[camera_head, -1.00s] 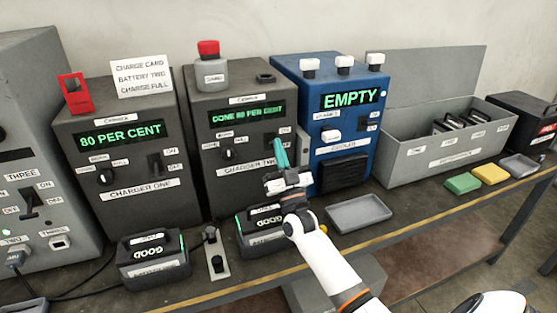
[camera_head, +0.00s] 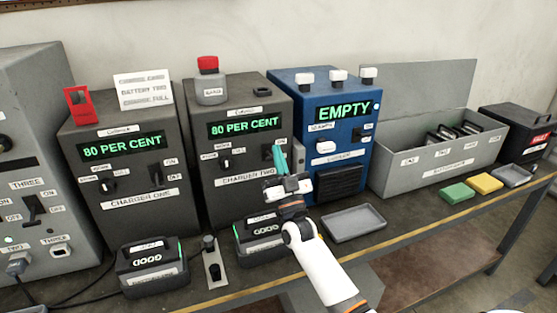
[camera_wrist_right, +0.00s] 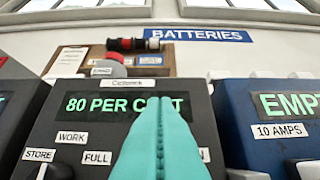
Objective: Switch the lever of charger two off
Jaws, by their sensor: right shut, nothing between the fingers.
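Charger two (camera_head: 238,188) is the dark grey box in the middle of the head view. Its green display (camera_head: 245,124) reads "80 PER CENT". Its dark lever (camera_head: 267,152) is at the right of its front, under the ON label, and is partly hidden by my right gripper (camera_head: 281,162). My right gripper's teal fingers are shut and empty, beside the lever; I cannot tell whether they touch it. In the right wrist view the shut fingers (camera_wrist_right: 165,125) rise in front of charger two and cover the lever area. My left gripper is not in view.
Charger one (camera_head: 130,215) stands to the left and the blue cooler (camera_head: 325,180) close on the right. A battery (camera_head: 262,250) sits in front of charger two, below my right arm. A grey tray (camera_head: 353,224) lies to the right.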

